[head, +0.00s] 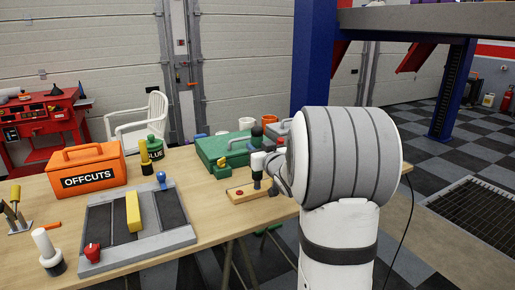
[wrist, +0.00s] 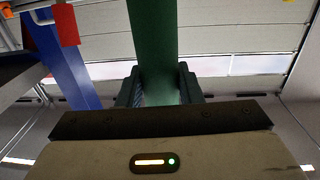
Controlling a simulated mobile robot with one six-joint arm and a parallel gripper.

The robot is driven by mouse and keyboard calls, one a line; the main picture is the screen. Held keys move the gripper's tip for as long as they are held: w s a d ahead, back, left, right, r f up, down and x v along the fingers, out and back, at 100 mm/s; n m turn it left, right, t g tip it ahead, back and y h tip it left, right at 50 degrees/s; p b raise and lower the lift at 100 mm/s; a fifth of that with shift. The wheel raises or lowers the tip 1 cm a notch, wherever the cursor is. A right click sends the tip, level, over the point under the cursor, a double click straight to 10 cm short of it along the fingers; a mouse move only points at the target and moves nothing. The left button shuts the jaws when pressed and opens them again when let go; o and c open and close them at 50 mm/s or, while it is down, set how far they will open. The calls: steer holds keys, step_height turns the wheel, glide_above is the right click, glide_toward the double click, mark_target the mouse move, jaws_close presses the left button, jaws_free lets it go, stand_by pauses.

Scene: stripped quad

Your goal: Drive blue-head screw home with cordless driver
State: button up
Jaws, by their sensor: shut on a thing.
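A blue-head screw (head: 161,178) stands at the back right corner of a grey framed panel (head: 180,237) on the bench in the head view. A red-head piece (head: 92,251) sits at its front left corner, and a yellow bar (head: 133,212) lies across its middle. My gripper (head: 258,163) is well to the right of the panel, over a wooden block, partly hidden by my arm. In the wrist view, its jaws (wrist: 160,88) are shut on a green upright body (wrist: 156,40), apparently the cordless driver. The driver's tip is hidden in the wrist view.
The wooden block (head: 247,195) is below my gripper. A green case (head: 212,150) and cups stand behind. An orange OFFCUTS box (head: 86,168), a glue pot (head: 155,150) and a yellow-and-black tool (head: 146,155) stand behind the panel. Bench space between panel and block is clear.

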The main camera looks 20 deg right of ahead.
mark_target(258, 128)
steer(key=shift+f+b, duration=0.1)
steer(key=shift+b, duration=0.2)
stand_by(0.4)
steer(key=shift+r+p, duration=2.45)
steer(key=shift+r, duration=1.15)
steer(key=shift+f, duration=0.1)
